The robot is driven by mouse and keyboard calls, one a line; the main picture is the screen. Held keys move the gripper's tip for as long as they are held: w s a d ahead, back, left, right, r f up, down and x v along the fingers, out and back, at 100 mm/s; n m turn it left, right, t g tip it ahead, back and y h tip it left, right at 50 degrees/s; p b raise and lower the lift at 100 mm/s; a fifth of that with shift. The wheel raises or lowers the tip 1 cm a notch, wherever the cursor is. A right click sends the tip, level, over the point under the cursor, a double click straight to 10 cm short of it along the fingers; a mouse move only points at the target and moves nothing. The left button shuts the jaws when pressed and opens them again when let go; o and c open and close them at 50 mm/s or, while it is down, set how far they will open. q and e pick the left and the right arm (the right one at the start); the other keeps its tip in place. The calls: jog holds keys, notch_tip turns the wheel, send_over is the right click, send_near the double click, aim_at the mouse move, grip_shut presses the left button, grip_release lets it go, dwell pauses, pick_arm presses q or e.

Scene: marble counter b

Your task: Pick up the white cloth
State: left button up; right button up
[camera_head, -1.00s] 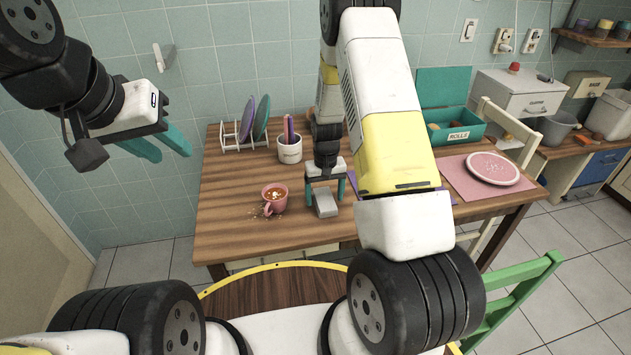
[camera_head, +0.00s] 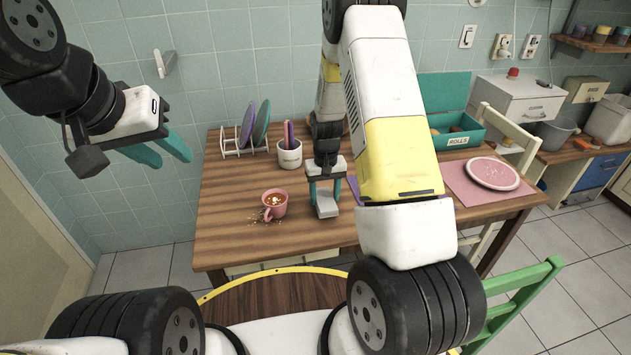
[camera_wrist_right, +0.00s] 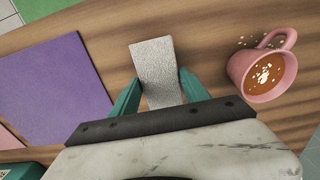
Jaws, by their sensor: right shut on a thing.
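The white cloth (camera_head: 326,205) looks like a small folded pale-grey pad at the front part of the wooden table. In the right wrist view the cloth (camera_wrist_right: 154,66) lies lengthwise between the teal fingers. My right gripper (camera_head: 325,190) points down and is shut on it; the fingers (camera_wrist_right: 158,95) flank its near end. I cannot tell whether the cloth is clear of the tabletop. My left gripper (camera_head: 160,150) is empty in the air at the left, its two fingers apart.
A pink mug (camera_head: 274,207) of soup with crumbs around it stands left of the cloth. A purple mat (camera_wrist_right: 50,85) lies on the cloth's other side. A white utensil pot (camera_head: 289,155) and a plate rack (camera_head: 230,150) stand behind. A rolls box (camera_head: 455,133) is at the right.

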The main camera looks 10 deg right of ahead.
jog(key=shift+r, duration=0.8)
jog(key=s+a+r, duration=0.1)
jog(key=s+a, duration=0.3)
jog(key=s, duration=1.1)
jog(key=shift+s+a, duration=0.2)
